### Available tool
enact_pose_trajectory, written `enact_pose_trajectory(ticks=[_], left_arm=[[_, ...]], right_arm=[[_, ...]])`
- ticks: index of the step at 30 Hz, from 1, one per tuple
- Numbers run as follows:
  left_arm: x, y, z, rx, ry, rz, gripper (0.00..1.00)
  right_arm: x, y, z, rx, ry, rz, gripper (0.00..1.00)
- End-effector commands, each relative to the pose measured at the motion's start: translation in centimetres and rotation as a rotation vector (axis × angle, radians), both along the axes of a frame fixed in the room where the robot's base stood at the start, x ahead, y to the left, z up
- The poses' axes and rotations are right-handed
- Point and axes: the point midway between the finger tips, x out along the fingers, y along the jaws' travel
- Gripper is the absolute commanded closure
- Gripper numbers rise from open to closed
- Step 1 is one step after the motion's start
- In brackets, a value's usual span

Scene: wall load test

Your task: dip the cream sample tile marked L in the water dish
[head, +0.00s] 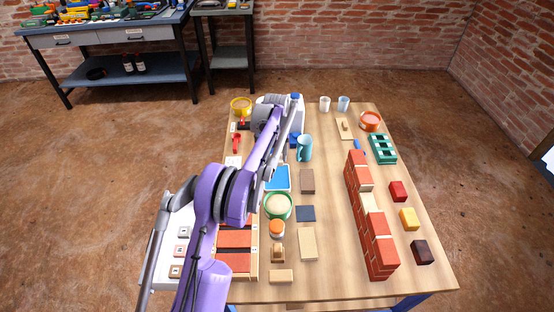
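The small sample tiles lie in a column on a white board at the left edge of the table: a pale one (182,232), a pinkish one (180,250) and a tan one (175,271). Their marks are too small to read, so I cannot tell which is marked L. A blue rectangular dish (280,179) sits near the table's middle, partly behind my purple arm; it looks like the water dish. My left arm reaches across the table's left side, but its fingertips cannot be made out. My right gripper is not in view.
A stepped brick wall (376,235) stands right of centre. A round green-rimmed bowl (278,205), a light blue jug (305,148) and red bricks (235,239) crowd the left half. Coloured blocks (409,219) line the right.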

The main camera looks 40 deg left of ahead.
Motion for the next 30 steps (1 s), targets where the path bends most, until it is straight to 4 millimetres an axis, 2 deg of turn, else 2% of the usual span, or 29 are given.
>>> enact_pose_trajectory(ticks=[1, 3, 14, 30], left_arm=[[-0.1, 0.0, -2.3, 0.000, 0.007, 0.000, 0.88], [-0.1, 0.0, -3.4, 0.000, 0.011, -0.001, 0.88], [-0.1, -0.1, -5.1, 0.000, 0.013, -0.001, 0.88], [-0.1, -0.1, -10.1, -0.001, 0.014, -0.001, 0.88]], right_arm=[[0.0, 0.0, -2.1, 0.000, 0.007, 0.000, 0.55], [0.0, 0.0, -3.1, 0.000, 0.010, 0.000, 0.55], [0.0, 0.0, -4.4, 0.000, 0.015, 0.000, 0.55], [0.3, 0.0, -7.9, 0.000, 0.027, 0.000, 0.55]])
